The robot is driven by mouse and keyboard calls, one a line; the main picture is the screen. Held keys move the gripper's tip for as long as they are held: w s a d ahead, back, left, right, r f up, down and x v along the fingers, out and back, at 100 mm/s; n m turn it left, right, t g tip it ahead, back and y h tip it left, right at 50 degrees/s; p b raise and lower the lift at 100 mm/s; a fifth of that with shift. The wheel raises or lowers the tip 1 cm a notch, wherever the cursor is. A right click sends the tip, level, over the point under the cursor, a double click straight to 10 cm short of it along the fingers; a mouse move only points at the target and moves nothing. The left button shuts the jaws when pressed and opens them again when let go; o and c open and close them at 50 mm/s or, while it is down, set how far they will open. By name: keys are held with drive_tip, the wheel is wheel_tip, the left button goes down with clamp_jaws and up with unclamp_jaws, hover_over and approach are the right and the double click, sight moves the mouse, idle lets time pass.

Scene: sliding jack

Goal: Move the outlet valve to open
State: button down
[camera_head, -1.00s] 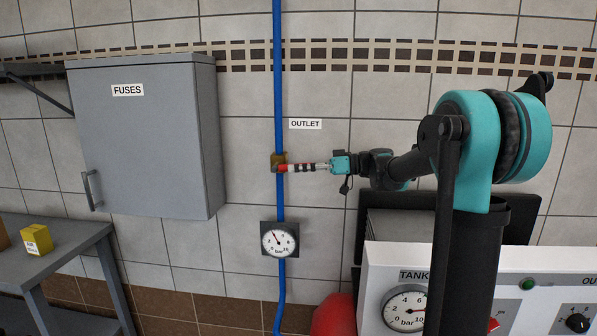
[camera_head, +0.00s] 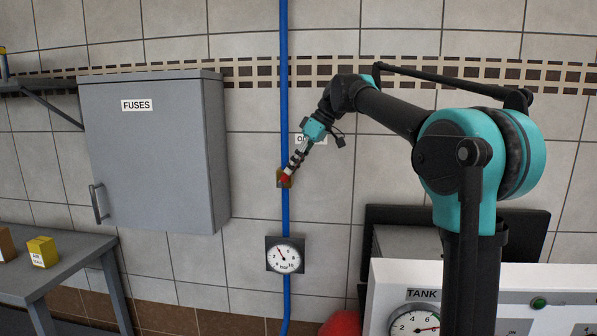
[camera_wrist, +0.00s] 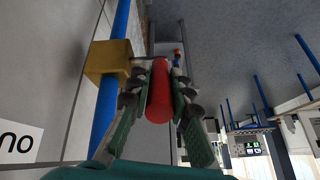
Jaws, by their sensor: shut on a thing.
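The outlet valve (camera_head: 283,178) is a small brass body on a blue vertical pipe (camera_head: 284,110), below the OUTLET label. In the wrist view its brass block (camera_wrist: 108,58) sits on the blue pipe at the upper left. Its red handle (camera_wrist: 158,92) lies between my fingers. My gripper (camera_head: 292,165) is shut on this handle, reaching down from the upper right. The OUTLET label (camera_head: 322,139) is partly hidden by my gripper.
A grey FUSES cabinet (camera_head: 155,150) hangs left of the pipe. A round pressure gauge (camera_head: 285,255) is on the pipe below the valve. A white TANK panel (camera_head: 395,275) stands lower right. A grey table (camera_head: 60,265) with a yellow block (camera_head: 42,251) is lower left.

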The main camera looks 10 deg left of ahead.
drive_tip(key=a+h, duration=0.1)
drive_tip(key=a+r+h, duration=0.1)
drive_tip(key=h, duration=0.1)
drive_tip(key=shift+a+h, duration=0.15)
drive_tip(key=shift+h, duration=0.15)
drive_tip(key=shift+w+a+h, duration=0.1)
drive_tip(key=shift+a+h, duration=0.7)
drive_tip(key=shift+h, duration=0.6)
drive_tip(key=c, duration=1.4)
unclamp_jaws()
drive_tip(key=shift+o, duration=0.2)
drive_tip(key=shift+r, duration=0.2)
wheel_tip(320, 180, up, 6)
drive_tip(key=shift+w+a+r, duration=0.1)
drive_tip(key=shift+a, duration=0.05)
drive_tip(key=shift+r, duration=0.5)
